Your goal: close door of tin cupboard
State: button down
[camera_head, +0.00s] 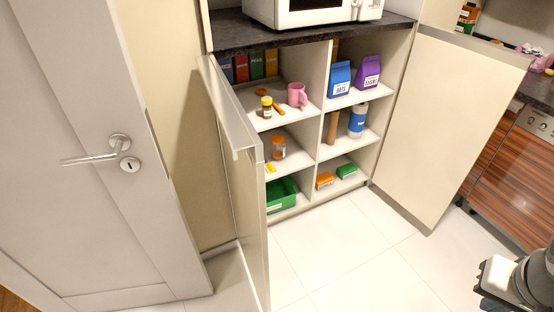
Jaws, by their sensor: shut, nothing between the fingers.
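The cupboard (323,110) stands open below a dark worktop, its shelves showing on both sides of a middle divider. Its left door (248,172) is swung out towards me and seen nearly edge-on. Its right door (444,118) is also wide open, swung out to the right, with its cream face showing. I cannot tell which door the task means. My gripper (492,283) is at the bottom right corner, partly cut off by the frame edge. It is shut and empty, in front of the right door and apart from both doors.
Shelves hold a pink mug (297,95), blue bag (340,79), purple bag (367,72), jar (278,148) and green bin (281,196). A microwave (310,12) sits above. A room door (95,150) is left; wood-fronted units (500,165) are right. Tiled floor (345,250) is clear.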

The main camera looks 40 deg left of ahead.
aim_at(244, 147)
jog(key=z, duration=0.05)
jog(key=k, duration=0.7)
jog(key=u, duration=1.55)
jog(key=i, duration=1)
jog(key=z, duration=1.2)
jog(key=k, duration=0.45)
jog(key=u, duration=0.2)
jog(key=i, duration=0.25)
jog(key=z, duration=0.1)
